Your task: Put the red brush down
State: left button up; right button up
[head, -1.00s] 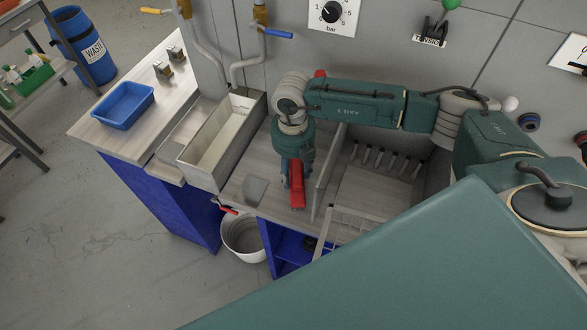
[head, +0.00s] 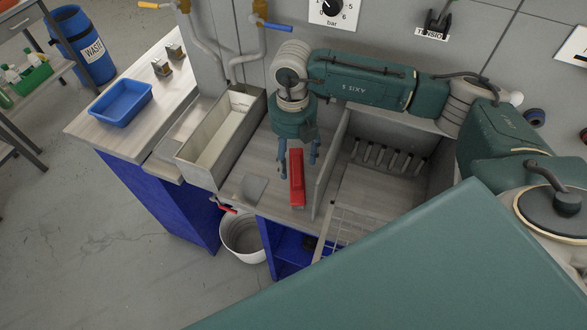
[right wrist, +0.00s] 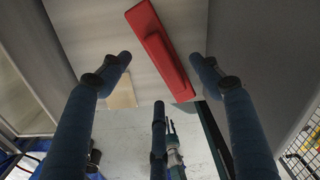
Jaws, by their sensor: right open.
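The red brush (head: 297,185) lies on the wood-look worktop (head: 262,165), just left of an upright grey partition. My right gripper (head: 298,167) points down over it, open, with its fingers spread to either side and apart from it. In the right wrist view the brush (right wrist: 160,48) lies whole and slantwise beyond the open fingertips (right wrist: 161,60), with nothing gripping it. My left gripper is outside the head view; a small pronged part low in the right wrist view may be it, too small to read.
A grey trough (head: 188,158) stands left of the brush, a blue tray (head: 121,104) further left. The partition (head: 330,165) borders a bay with several pegs on the right. A white bucket (head: 241,240) stands below the worktop's front edge.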

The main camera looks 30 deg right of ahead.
aim_at(293, 167)
notch_tip(293, 167, up, 7)
jog(key=b, duration=0.1)
jog(key=shift+b, duration=0.4)
